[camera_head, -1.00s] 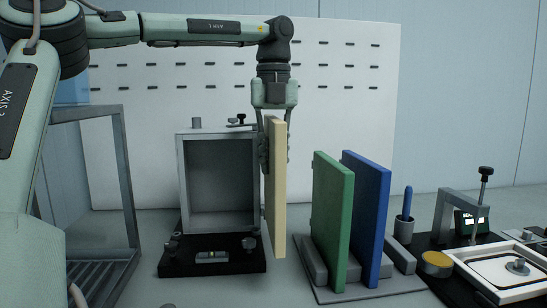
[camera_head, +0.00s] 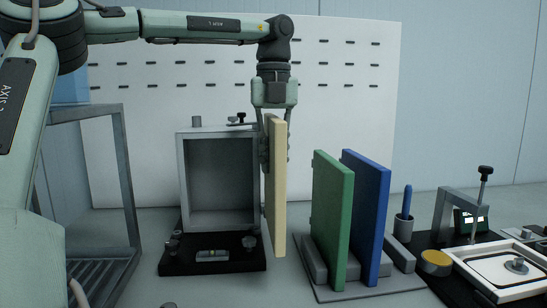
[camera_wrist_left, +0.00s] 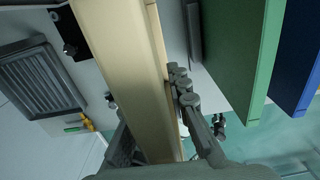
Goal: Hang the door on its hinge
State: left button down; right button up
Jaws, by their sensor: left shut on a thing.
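My left gripper (camera_head: 274,140) is shut on a cream door panel (camera_head: 279,190) and holds it upright, edge toward me, at the right side of the open grey cabinet frame (camera_head: 182,185). In the left wrist view the cream door (camera_wrist_left: 125,70) runs between the fingers (camera_wrist_left: 160,130). The cabinet stands on a black base (camera_head: 185,265). The hinge is not clearly visible; the door hides the cabinet's right edge in part, and I cannot tell whether they touch. My right gripper is not in view.
A green panel (camera_head: 332,215) and a blue panel (camera_head: 370,210) stand in a grey rack (camera_head: 345,292) close to the right of the door. A cup with a blue-handled tool (camera_head: 403,228) and a yellow-lidded tin (camera_head: 436,260) lie further right. A metal rack (camera_head: 128,180) stands left.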

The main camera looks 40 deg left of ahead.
aim_at(273, 116)
pick_arm(q)
jog(key=shift+r, duration=0.1)
dwell(0.3)
jog(key=shift+p, duration=0.45)
dwell(0.4)
jog(key=shift+f+b, duration=0.95)
jog(key=shift+f, duration=0.85)
jog(key=c, duration=1.4)
grip_release()
jog(key=shift+o, duration=0.2)
notch_tip(273, 116, up, 12)
jog(key=shift+r, duration=0.1)
